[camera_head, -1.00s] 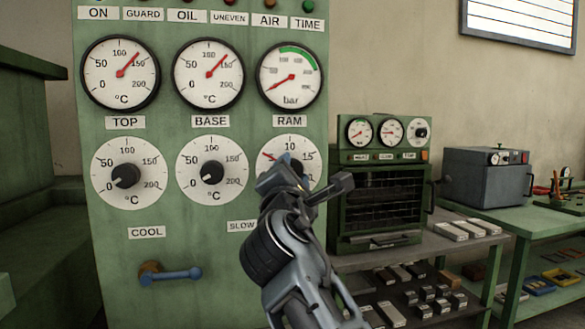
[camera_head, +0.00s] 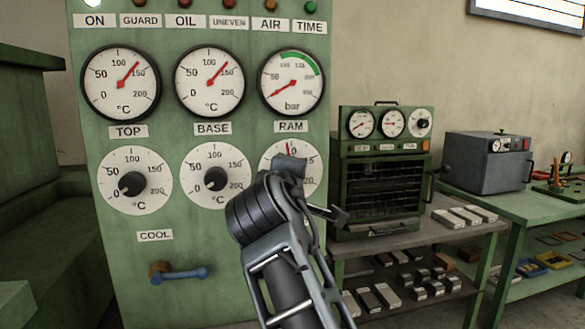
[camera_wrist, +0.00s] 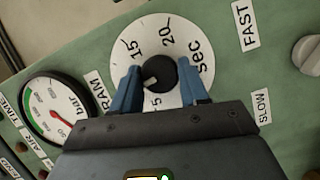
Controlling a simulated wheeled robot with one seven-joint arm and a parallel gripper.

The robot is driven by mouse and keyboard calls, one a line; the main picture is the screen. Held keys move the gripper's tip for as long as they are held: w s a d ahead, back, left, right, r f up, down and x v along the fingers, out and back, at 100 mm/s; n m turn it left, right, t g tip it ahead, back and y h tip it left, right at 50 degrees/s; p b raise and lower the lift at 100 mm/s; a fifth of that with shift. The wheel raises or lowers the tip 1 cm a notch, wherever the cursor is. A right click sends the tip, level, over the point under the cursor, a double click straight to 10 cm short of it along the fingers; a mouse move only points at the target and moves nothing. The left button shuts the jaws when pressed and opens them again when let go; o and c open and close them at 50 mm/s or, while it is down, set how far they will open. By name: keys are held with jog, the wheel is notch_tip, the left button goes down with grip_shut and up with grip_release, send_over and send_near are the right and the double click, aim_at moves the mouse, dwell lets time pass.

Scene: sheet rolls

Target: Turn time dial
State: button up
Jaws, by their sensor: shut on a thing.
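The time dial (camera_wrist: 182,28) is a white round face marked in sec, on the green panel under the RAM label. In the head view the dial (camera_head: 308,160) is partly covered by my gripper (camera_head: 290,172). A red pointer shows near the 10 at its top. In the wrist view the black knob (camera_wrist: 160,75) sits between the two blue fingers of my gripper (camera_wrist: 160,68), which are shut on it. The pale mark on the knob points left, toward the left finger. That finger hides the numeral there.
The TOP dial (camera_head: 152,165) and BASE dial (camera_head: 231,155) are to the left, below three gauges. A blue-handled lever (camera_head: 182,274) sticks out below. In the wrist view, another pale knob (camera_wrist: 308,52) is near the FAST label. A small oven (camera_head: 382,190) stands to the right.

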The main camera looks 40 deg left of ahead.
jog(key=shift+m+g+p, duration=0.35)
jog(key=shift+m+g, duration=0.05)
jog(key=shift+m, duration=0.1)
dwell(0.3)
jog(key=o, duration=1.1)
jog(key=shift+c, duration=0.2)
jog(key=b+v, duration=0.1)
jog(key=v, duration=0.6)
jog(key=shift+s+d, duration=0.25)
jog(key=shift+s, duration=0.05)
